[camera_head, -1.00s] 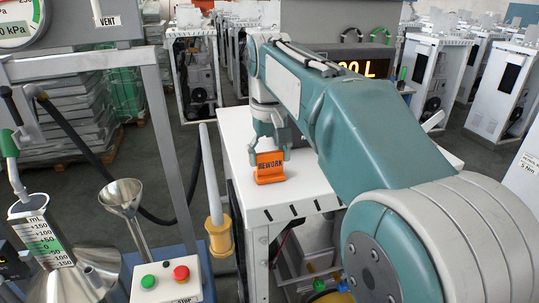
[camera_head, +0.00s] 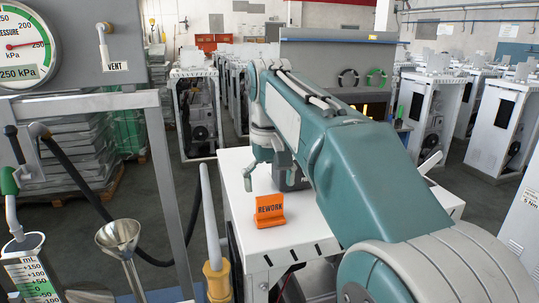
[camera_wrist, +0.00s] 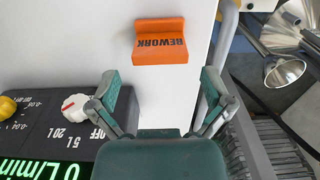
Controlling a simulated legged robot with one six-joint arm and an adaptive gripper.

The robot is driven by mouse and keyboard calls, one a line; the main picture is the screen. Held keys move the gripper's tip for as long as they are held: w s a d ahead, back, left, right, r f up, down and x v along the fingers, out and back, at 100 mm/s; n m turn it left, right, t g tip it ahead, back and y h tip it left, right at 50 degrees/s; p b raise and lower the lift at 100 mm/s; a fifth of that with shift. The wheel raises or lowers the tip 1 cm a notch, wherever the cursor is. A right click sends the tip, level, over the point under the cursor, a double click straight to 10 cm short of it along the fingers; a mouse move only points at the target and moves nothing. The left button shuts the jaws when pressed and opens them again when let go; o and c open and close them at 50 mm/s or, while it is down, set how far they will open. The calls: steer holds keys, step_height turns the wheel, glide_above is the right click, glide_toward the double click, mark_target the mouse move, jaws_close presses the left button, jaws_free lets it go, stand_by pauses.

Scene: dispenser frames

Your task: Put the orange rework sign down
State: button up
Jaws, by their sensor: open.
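The orange rework sign (camera_head: 269,210) stands upright on the white top of a cabinet (camera_head: 285,237), near its front left part. In the wrist view the sign (camera_wrist: 160,41) lies beyond the fingertips, with clear white surface between. My gripper (camera_head: 262,172) is above and behind the sign in the head view, apart from it. In the wrist view my gripper (camera_wrist: 160,82) has its two fingers spread wide, with nothing between them.
A dark dispenser unit with a red-white knob (camera_wrist: 75,107) and green digits is close to my left finger in the wrist view. A metal funnel (camera_head: 119,238) and a grey post with a yellow base (camera_head: 217,281) stand left of the cabinet. White top around the sign is free.

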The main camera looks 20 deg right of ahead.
mark_target(270, 196)
step_height(270, 196, up, 9)
steer(key=shift+f, duration=0.2)
stand_by(0.4)
steer(key=s+f+t, duration=0.5)
steer(key=s+f, duration=1.5)
steer(key=f, duration=0.4)
steer(key=shift+s+d+t, duration=0.15)
steer(key=shift+d+t, duration=0.15)
steer(key=shift+d, duration=0.1)
